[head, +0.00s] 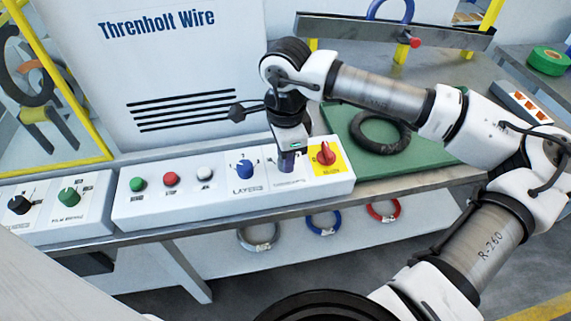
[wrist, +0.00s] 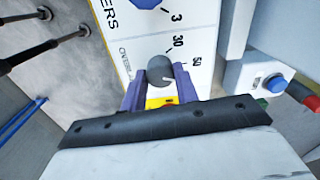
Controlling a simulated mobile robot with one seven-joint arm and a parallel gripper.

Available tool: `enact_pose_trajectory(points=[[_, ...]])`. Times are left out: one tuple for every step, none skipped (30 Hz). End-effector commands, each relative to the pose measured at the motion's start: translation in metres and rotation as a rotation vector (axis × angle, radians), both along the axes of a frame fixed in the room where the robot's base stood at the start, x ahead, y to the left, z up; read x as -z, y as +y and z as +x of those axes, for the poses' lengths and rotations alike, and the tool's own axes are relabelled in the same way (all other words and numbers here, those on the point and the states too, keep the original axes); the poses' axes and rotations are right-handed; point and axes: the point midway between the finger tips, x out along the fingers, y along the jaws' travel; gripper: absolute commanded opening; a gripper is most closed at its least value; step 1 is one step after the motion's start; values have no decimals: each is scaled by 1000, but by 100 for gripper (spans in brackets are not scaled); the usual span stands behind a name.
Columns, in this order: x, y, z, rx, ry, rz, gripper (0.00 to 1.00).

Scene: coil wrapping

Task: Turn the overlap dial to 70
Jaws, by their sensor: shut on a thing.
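The overlap dial (wrist: 160,69) is a round grey knob on the white control panel (head: 140,214). In the wrist view the numbers 30 and 50 show on its scale; the rest of the scale is hidden by my gripper. A small white mark on the knob points right, a little below the 50; which number it points to, I cannot tell. My gripper (wrist: 160,88) has its purple fingers on either side of the dial and is shut on it.
The blue layers dial (head: 245,169) stands left of my gripper, and a red switch on a yellow plate (head: 326,155) stands close on its right. White, red and green buttons (head: 138,184) are farther left. A dark coil (head: 379,130) lies on the green mat (head: 440,148).

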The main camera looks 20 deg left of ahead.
Motion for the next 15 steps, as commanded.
enact_pose_trajectory(points=[[7,0,1,46,-4,0,7],[7,0,1,75,-6,-1,7],[7,0,1,113,-3,-1,7],[7,0,1,142,-4,0,7],[6,0,1,171,-4,-1,7],[6,0,1,208,-4,0,7],[6,0,1,236,-4,0,7],[6,0,1,263,-4,-1,7],[6,0,1,299,-3,-1,7],[5,0,1,325,-4,-1,7],[5,0,1,351,-4,-1,7],[5,0,1,384,-3,0,7],[4,0,1,408,-3,-1,7],[4,0,1,430,-3,-1,7],[4,0,1,459,-3,-2,7]])
